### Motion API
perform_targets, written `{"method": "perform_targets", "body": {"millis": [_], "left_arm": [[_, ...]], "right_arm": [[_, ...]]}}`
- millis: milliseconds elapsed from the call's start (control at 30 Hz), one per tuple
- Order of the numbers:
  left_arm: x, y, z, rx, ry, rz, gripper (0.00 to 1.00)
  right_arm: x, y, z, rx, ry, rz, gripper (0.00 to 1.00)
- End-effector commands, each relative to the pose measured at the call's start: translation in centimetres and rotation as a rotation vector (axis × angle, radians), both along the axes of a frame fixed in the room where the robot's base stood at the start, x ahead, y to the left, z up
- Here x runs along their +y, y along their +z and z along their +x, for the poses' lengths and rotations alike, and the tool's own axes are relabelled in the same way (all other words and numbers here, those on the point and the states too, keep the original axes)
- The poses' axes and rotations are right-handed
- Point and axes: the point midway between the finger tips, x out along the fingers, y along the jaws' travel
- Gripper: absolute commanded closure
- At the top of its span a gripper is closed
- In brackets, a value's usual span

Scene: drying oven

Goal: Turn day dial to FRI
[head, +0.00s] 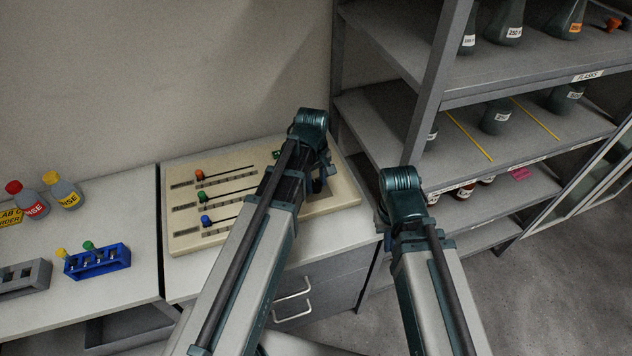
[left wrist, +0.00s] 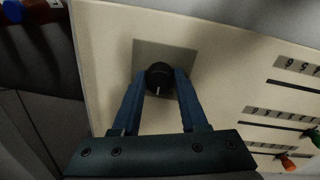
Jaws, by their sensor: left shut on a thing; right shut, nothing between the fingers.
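The dial (left wrist: 159,78) is a round black knob with a short white mark, on a grey-brown square plate (left wrist: 180,55) in the left wrist view. The white mark points toward the bottom of that view. No day lettering can be read around it. My left gripper (left wrist: 160,85) is shut on the dial, one blue finger on each side. In the head view my left arm hides the dial; the left gripper (head: 318,180) shows only in part over the right side of the cream panel (head: 345,190). My right gripper (head: 386,238) is mostly hidden below its arm, right of the panel, shut and empty.
Orange (head: 199,175), green (head: 202,196) and blue (head: 206,221) slider knobs sit left on the panel. A grey shelf rack (head: 385,105) with flasks stands close at the right. Bottles (head: 64,190) and a blue rack (head: 98,262) stand on the left counter.

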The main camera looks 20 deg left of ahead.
Motion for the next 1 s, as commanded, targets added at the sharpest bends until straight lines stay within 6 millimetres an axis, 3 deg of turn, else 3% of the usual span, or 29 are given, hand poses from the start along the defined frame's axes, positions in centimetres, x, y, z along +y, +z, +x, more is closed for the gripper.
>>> {"method": "perform_targets", "body": {"millis": [367, 1000], "left_arm": [[0.07, -0.01, 0.00, 0.000, -0.151, 0.000, 1.00], [0.27, -0.01, 0.01, -0.001, -0.735, -0.001, 1.00]], "right_arm": [[0.00, -0.01, 0.00, 0.000, 0.000, 0.000, 1.00], [0.00, -0.01, 0.00, 0.000, 0.000, 0.000, 1.00]]}}
